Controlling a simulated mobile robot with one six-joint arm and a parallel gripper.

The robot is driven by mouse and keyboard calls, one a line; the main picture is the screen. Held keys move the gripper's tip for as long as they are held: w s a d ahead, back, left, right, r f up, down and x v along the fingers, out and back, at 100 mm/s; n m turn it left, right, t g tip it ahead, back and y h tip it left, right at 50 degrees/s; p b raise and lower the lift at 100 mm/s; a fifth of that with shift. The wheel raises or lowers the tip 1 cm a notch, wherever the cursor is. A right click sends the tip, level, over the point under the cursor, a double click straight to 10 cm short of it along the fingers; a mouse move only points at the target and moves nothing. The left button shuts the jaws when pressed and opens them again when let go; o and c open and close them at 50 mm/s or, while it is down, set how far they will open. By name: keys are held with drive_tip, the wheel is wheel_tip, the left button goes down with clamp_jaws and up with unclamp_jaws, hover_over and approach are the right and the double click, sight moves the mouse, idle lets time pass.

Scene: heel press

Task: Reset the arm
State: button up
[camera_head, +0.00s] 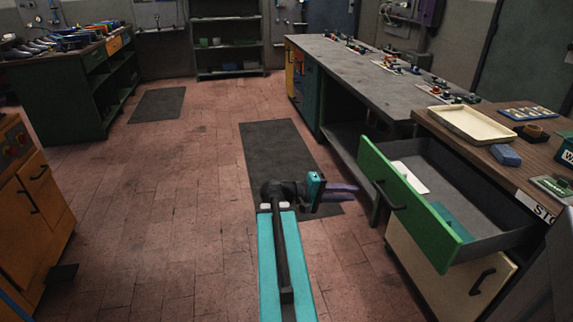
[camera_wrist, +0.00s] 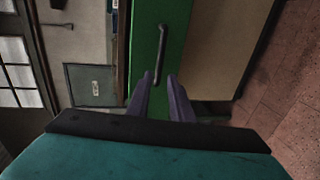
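My arm stretches forward over the floor in the head view, and my gripper (camera_head: 352,190) points right towards the open drawer. In the wrist view the two purple fingers of my gripper (camera_wrist: 163,78) stand apart with an empty gap between them. The green drawer (camera_head: 408,200) is pulled out from the workbench, and its front with a dark handle also shows in the wrist view (camera_wrist: 180,20). My fingertips are in front of the drawer front, and I see no contact with the handle. A white item (camera_head: 410,176) and a teal item (camera_head: 452,220) lie in the drawer.
A workbench (camera_head: 480,125) stands right, bearing a cream tray (camera_head: 472,124) and a blue block (camera_head: 505,155). A long grey bench (camera_head: 345,62) runs behind it. Orange cabinets (camera_head: 35,200) stand left. The brick floor (camera_head: 160,200) between is clear, with dark mats.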

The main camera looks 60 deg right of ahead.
drive_tip(key=w+a+f+n+t+p, duration=0.45)
drive_tip(key=w+a+f+n, duration=0.35)
drive_tip(key=w+a+f, duration=1.2)
drive_tip(key=s+a+f+y, duration=0.3)
drive_tip(key=a+f, duration=0.4)
drive_tip(key=a, duration=0.6)
drive_tip(key=s+a+f+y+p, duration=0.1)
drive_tip(key=s+a+f+y, duration=0.3)
drive_tip(key=a+f, duration=0.3)
drive_tip(key=s+a+f+y+p, duration=0.1)
drive_tip(key=s+a+f+y, duration=0.3)
drive_tip(key=a, duration=1.4)
wheel_tip(320, 180, down, 3)
drive_tip(key=shift+s+a+f+n+t, duration=0.15)
drive_tip(key=shift+s+a+n+t, duration=0.2)
drive_tip(key=shift+s, duration=0.45)
